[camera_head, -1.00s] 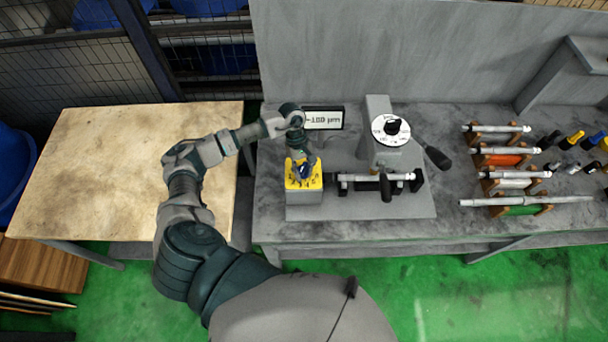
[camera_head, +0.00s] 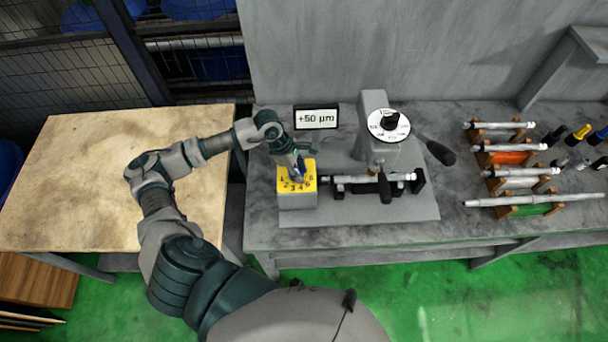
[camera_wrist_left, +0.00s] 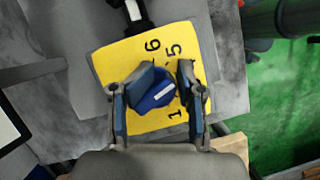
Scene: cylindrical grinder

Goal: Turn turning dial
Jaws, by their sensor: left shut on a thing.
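The turning dial is a blue knob with a white mark, best seen in the left wrist view (camera_wrist_left: 153,92). It sits on a yellow numbered plate (camera_wrist_left: 137,50) that tops a grey box. In the head view the yellow plate (camera_head: 285,187) is at the left of the grinder base. My left gripper (camera_head: 298,172) reaches down over the plate from the left. In the left wrist view its two fingers are on either side of the knob, shut on it. The fingers hide some of the plate's numbers. My right gripper is not in view.
A small display (camera_head: 316,118) behind the box reads +50 µm. The grinder has a white round dial (camera_head: 389,125) and a black-handled lever (camera_head: 440,152). Workpieces on a rack (camera_head: 500,159) stand to the right. A mostly bare wooden table (camera_head: 90,180) is on the left.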

